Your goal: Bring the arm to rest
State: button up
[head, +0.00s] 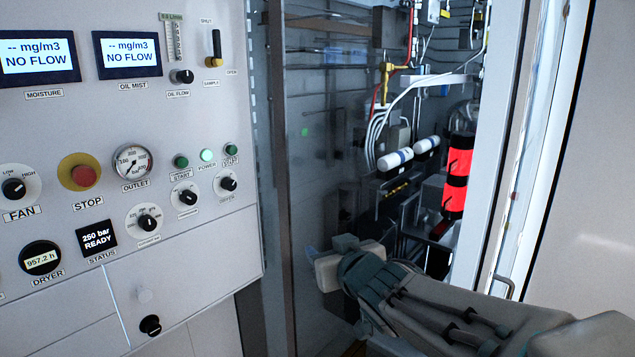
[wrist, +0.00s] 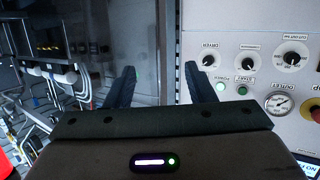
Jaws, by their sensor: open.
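My arm (head: 450,310) reaches in from the lower right of the head view. My gripper (head: 318,252) is at its left end, in front of the cabinet opening and to the right of the control panel (head: 60,130). In the wrist view my gripper (wrist: 160,75) shows two dark fingers spread apart with nothing between them. Past the fingers are the panel's edge and the dark cabinet interior. The fingertips appear apart from the panel.
The panel carries a red stop button (head: 85,175), an outlet gauge (head: 132,161), several knobs and lit displays. To the right, the cabinet holds hoses, white cylinders (head: 395,158) and a red cylinder (head: 458,175). A pale door (head: 590,170) stands at far right.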

jog(key=s+d+f+m+g+h, duration=0.5)
jog(key=s+d+f+g+h, duration=0.15)
jog(key=s+d+f, duration=0.6)
jog(key=s+f+g+y, duration=0.1)
jog(key=s+g, duration=0.3)
jog(key=s, duration=0.4)
jog(key=shift+a, duration=0.25)
jog(key=shift+s, duration=0.1)
grip_shut()
jog(key=shift+s+r, duration=0.1)
jog(key=shift+s, duration=0.3)
